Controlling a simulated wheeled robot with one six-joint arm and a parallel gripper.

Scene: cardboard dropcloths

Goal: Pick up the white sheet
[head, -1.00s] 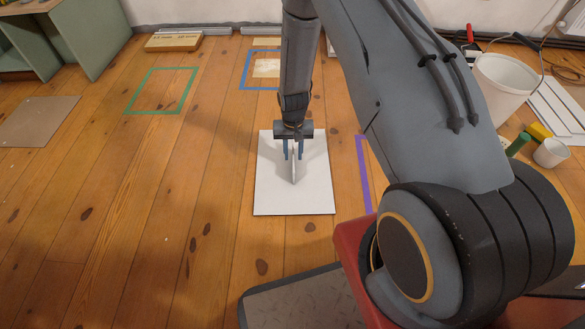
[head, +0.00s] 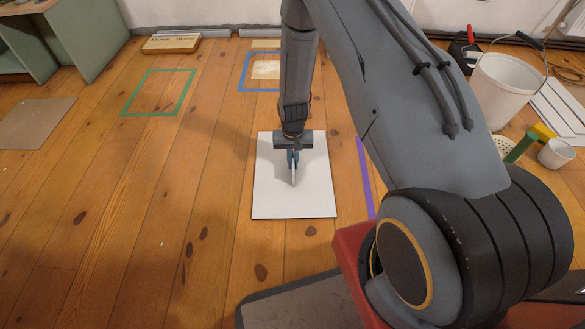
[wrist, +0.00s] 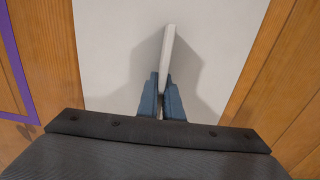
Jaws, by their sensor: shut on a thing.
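The white sheet (head: 275,195) is a flat rectangular panel on the wooden floor, in the middle of the head view. It has a raised upright white fin or tab near its middle, which also shows in the wrist view (wrist: 168,55). My gripper (head: 293,158) points down over the sheet, and its blue fingers (wrist: 166,98) are shut on the fin, one on each side. The sheet's surface (wrist: 110,50) fills the middle of the wrist view. The head view does not clearly show whether the sheet touches the floor.
A green taped outline (head: 125,100) and a blue one (head: 244,72) lie beyond the sheet. A purple tape strip (head: 365,180) is just to its right. A brown sheet (head: 35,122) lies at far left. A white bucket (head: 503,92) stands at right. Floor left of the sheet is clear.

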